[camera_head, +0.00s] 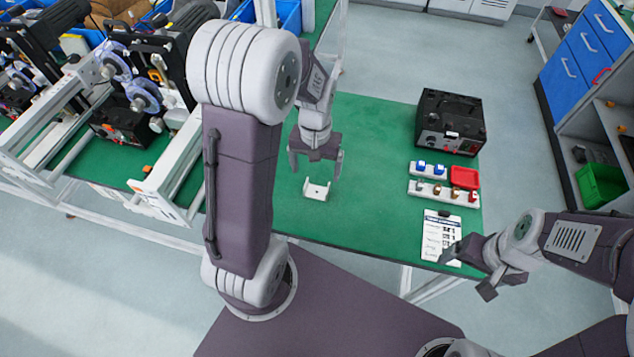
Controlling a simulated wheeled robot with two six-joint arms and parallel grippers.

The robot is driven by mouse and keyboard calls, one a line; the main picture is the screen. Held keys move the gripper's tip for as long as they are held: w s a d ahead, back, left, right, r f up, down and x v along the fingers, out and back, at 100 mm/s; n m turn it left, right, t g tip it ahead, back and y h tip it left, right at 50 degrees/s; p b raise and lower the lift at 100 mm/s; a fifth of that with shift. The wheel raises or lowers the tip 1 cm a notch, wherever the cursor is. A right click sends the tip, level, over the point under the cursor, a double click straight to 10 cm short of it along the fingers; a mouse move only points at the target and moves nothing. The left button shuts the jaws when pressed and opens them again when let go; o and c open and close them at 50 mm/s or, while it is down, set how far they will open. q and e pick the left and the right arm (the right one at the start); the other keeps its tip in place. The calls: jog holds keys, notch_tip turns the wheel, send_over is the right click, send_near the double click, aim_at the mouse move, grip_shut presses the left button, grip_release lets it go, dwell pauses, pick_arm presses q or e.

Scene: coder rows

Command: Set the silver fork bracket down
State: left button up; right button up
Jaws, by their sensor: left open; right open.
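The silver fork bracket (316,190) is a small, pale U-shaped piece. It rests on the green table top (345,215), just below my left gripper in the picture. My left gripper (316,172) is open, points down and holds nothing. Its fingers are just behind the bracket in the picture; whether they touch it cannot be told. My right gripper (466,272) is open and empty at the table's front right edge, beside a printed sheet (441,238).
A black box device (450,122) stands at the back right of the table. Machinery (130,110) fills the left. The table's middle is clear.

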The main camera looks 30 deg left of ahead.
aim_at(317, 191)
pick_arm(q)
notch_tip(317, 191, down, 4)
jog(key=shift+s+d+r, duration=0.1)
jog(key=shift+s+r, duration=0.05)
jog(key=shift+r, duration=0.05)
jog(key=shift+f, duration=0.15)
jog(key=f, duration=0.4)
jog(key=shift+w+f+b, duration=0.25)
jog(key=shift+f+b, duration=0.05)
jog(key=shift+b, duration=0.05)
jog(key=shift+w+f, duration=0.15)
jog(key=shift+f, duration=0.15)
jog(key=shift+r, duration=0.1)
jog(key=c, duration=1.6)
jog(key=shift+r, duration=0.55)
notch_tip(317, 191, up, 3)
jog(key=shift+f, duration=0.1)
jog(key=s+d+r, duration=0.1)
jog(key=s+r, duration=0.1)
jog(key=s, duration=0.1)
jog(key=s+d+r, duration=0.2)
jog(key=s, duration=0.2)
jog(key=s+d+r, duration=0.2)
jog(key=s+r, duration=0.1)
jog(key=shift+s+d+p, duration=0.2)
jog(key=shift+s+p, duration=0.05)
jog(key=shift+p, duration=0.1)
